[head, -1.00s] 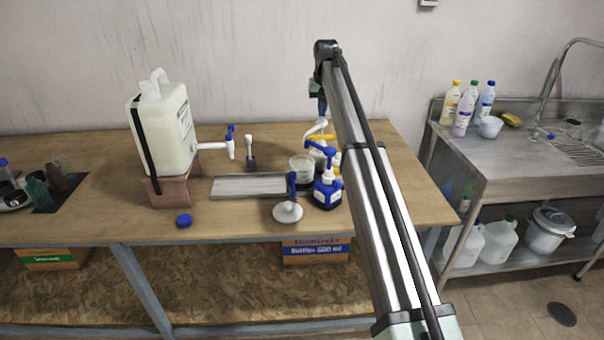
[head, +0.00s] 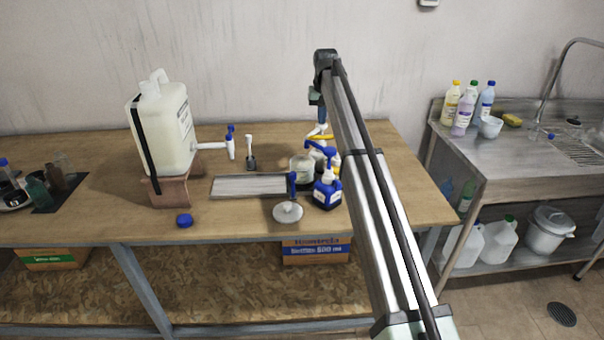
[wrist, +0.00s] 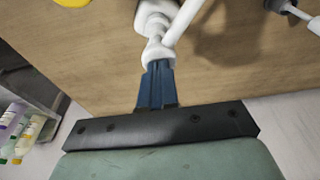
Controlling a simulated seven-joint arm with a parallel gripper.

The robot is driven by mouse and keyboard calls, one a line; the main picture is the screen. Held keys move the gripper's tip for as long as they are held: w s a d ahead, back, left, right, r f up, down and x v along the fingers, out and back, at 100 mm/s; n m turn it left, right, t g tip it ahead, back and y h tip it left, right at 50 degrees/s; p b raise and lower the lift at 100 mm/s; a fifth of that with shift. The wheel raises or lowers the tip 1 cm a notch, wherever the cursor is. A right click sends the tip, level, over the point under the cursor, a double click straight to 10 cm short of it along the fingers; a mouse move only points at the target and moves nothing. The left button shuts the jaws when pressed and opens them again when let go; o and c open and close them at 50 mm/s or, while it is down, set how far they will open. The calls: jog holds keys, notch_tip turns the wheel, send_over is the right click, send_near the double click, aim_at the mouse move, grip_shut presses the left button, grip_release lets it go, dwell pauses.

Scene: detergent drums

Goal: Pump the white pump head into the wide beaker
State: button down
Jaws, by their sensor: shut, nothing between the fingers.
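My gripper (head: 321,112) is shut and empty, pointing down at the back of the bench. In the wrist view its blue fingertips (wrist: 158,85) meet the top of the white pump head (wrist: 156,52), with no visible gap. The pump's spout runs away toward the top right there. In the head view the white pump head (head: 319,129) shows just under the fingers; its bottle is mostly hidden by my arm and nearer things. A glass beaker (head: 301,170) with pale contents stands in front, left of my arm; I cannot tell how the spout lines up with it.
A blue pump bottle (head: 327,194) stands close in front of the beaker. A grey tray (head: 235,187), a white disc-shaped piece (head: 288,213) and a large drum with tap (head: 160,130) are to the left. The bench right of my arm is clear.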

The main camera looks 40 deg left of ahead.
jog(key=shift+f, duration=1.45)
jog(key=shift+r, duration=2.7)
notch_tip(320, 180, up, 6)
